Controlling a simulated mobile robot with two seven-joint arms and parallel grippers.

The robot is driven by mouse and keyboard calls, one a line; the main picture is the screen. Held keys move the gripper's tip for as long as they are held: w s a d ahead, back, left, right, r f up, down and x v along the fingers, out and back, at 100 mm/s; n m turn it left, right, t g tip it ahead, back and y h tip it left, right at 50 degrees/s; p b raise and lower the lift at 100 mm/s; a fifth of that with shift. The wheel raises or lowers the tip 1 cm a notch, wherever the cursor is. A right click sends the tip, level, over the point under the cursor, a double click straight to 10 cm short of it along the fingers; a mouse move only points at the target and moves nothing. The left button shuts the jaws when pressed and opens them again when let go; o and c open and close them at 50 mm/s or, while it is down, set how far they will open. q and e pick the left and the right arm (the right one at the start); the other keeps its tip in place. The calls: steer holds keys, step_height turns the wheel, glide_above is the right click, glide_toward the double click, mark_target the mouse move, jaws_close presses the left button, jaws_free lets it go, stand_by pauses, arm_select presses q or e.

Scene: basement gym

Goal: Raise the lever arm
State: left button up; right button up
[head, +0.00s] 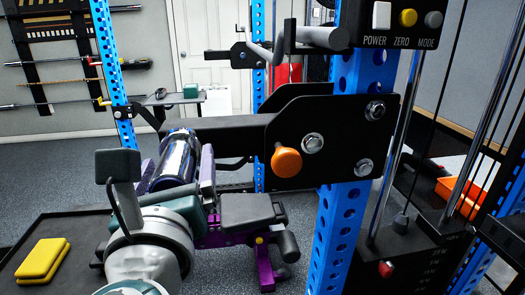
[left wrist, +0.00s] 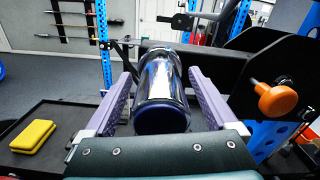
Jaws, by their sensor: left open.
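The lever arm is a black beam (head: 225,130) running left from a black plate (head: 340,135) on a blue upright. The plate carries bolts and an orange knob (head: 286,161). In the left wrist view the beam (left wrist: 215,58) passes behind a shiny dark blue cylinder (left wrist: 162,85). That cylinder (head: 177,160) also shows in the head view, in front of the beam. My left gripper (head: 178,168) is open, with its purple fingers on either side of the cylinder. In the left wrist view small gaps show between the fingers (left wrist: 160,78) and the cylinder. My right gripper is out of view.
A yellow block (head: 42,259) lies on a dark surface at lower left. A purple-framed bench (head: 245,215) stands below the beam. Blue rack uprights (head: 342,225) and an orange bin (head: 464,191) are at right. Bars hang on the back wall.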

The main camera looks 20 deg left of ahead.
arm_select(q)
jaws_close()
stand_by(0.7)
